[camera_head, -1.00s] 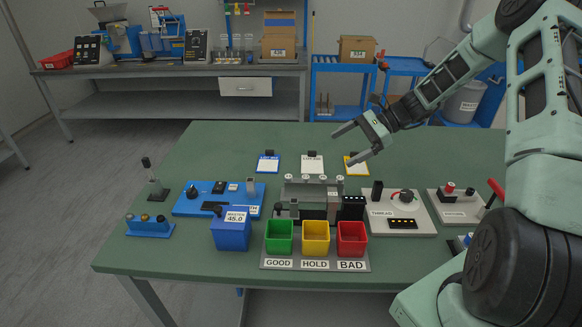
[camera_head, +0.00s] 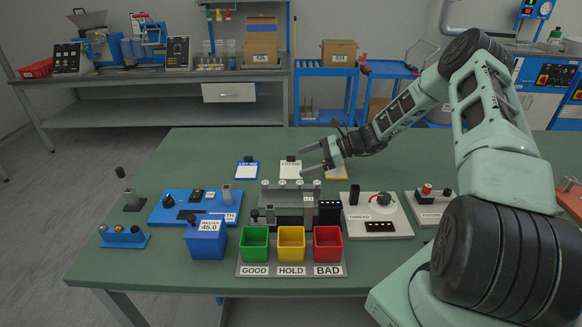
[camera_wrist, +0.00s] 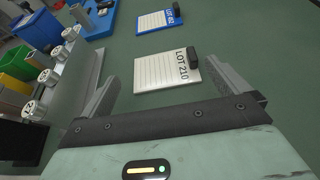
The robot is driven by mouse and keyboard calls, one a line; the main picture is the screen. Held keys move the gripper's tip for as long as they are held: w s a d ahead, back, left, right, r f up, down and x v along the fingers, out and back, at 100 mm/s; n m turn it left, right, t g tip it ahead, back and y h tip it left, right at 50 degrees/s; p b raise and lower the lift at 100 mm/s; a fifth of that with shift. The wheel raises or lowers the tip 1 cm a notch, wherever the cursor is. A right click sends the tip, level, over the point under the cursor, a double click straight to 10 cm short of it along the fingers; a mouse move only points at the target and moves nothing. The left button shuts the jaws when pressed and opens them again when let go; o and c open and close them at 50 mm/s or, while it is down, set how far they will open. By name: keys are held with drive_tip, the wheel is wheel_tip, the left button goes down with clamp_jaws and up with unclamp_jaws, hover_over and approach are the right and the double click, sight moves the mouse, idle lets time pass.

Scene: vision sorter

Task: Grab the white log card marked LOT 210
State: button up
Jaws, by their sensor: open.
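The white log card marked LOT 210 (camera_wrist: 166,72) lies on the green table, between and just beyond my open fingers in the wrist view. It has a black clip or block at its labelled edge. In the head view the white card (camera_head: 290,170) lies between a blue-edged card (camera_head: 246,171) and a yellow-edged card (camera_head: 340,172). My gripper (camera_head: 311,162) is open and empty, close to the white card's right side in the head view. The blue card also shows in the wrist view (camera_wrist: 155,22), beyond the white one.
A grey fixture with several round knobs (camera_head: 290,205) stands in front of the cards. Green (camera_head: 255,243), yellow (camera_head: 291,243) and red (camera_head: 328,243) bins stand nearer the front. A blue panel (camera_head: 194,206) is at left, a THREAD panel (camera_head: 377,217) at right.

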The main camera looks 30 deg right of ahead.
sight(290, 169)
drive_tip(key=shift+p+x, duration=0.6)
drive_tip(key=shift+x, duration=2.4)
drive_tip(key=shift+w+r, duration=0.15)
drive_tip(key=c, duration=0.7)
